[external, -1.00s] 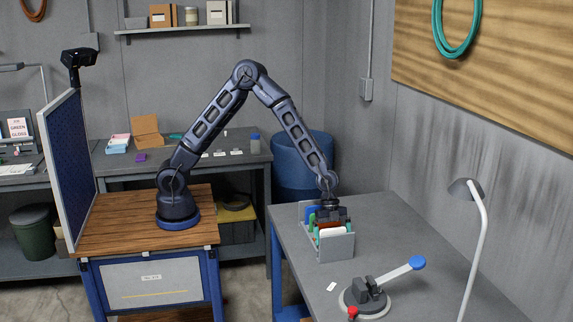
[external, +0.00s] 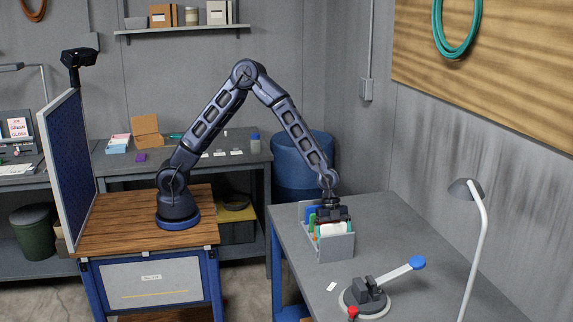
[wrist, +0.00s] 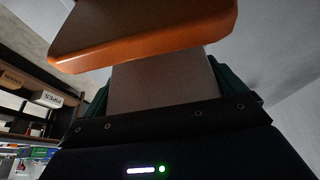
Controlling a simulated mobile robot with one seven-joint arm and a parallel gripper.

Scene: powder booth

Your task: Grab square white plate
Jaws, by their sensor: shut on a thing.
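The white plate (external: 336,229) stands on edge in a grey slotted rack (external: 338,248) on the right-hand table. My gripper (external: 331,220) is over the rack, down at the plate's top edge, and looks shut on it. In the wrist view, a pale, shaded panel (wrist: 165,85), seemingly the same plate, rises from the dark gripper body. An orange plate (wrist: 150,38) crosses the top of that view. The fingertips are hidden in both views.
A blue plate (external: 312,212) stands in the rack's far part, with green edges near it. A lever device with a blue knob (external: 417,263) and a lamp (external: 478,215) stand nearer the camera.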

